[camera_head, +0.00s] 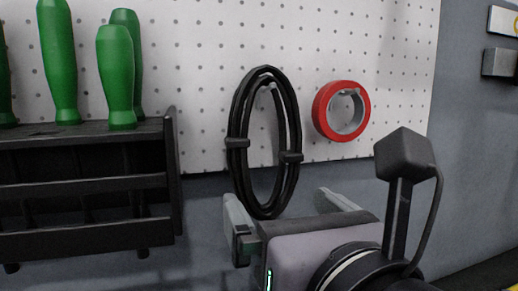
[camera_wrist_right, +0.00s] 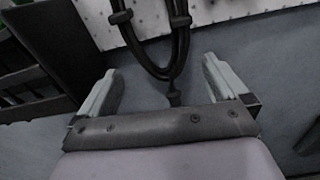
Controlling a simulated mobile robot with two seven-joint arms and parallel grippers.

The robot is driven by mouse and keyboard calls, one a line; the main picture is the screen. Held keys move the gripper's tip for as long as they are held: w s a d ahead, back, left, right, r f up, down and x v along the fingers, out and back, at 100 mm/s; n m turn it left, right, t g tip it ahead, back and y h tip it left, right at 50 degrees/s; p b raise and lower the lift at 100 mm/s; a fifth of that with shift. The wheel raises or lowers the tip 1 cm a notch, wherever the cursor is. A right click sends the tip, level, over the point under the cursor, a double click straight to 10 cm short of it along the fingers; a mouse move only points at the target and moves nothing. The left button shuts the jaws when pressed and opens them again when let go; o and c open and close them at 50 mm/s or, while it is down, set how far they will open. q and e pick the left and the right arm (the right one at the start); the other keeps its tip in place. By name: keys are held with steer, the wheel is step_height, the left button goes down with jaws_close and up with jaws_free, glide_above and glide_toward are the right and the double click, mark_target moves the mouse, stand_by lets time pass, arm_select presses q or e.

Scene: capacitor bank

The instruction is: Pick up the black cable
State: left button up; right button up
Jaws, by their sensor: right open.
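The black cable (camera_head: 238,120) is a coiled oval loop with two dark ties, hanging on the white pegboard in the head view. Its lower end also shows in the right wrist view (camera_wrist_right: 183,45), at the top between the finger directions. My right gripper (camera_head: 285,207) is below and in front of the coil, with its fingers spread. In the head view the coil's bottom lies between the two fingertips in the picture; I cannot tell the depth gap. In the right wrist view the fingers are apart, with nothing gripped. My left gripper is not in view.
A roll of red tape (camera_head: 323,110) hangs on the pegboard (camera_head: 210,60) right of the coil. A black rack (camera_head: 90,185) with green-handled tools (camera_head: 115,75) is at the left, close to the coil. Grey wall lies below the pegboard.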

mark_target(265, 191)
steer(key=shift+n, duration=0.3)
steer(key=x, duration=0.2)
steer(key=p+x, duration=0.1)
steer(key=x, duration=0.1)
steer(key=r+p+x, duration=0.1)
steer(key=x, duration=0.2)
steer(key=shift+d+r, duration=0.1)
steer(key=shift+c, duration=0.3)
steer(key=c, duration=0.8)
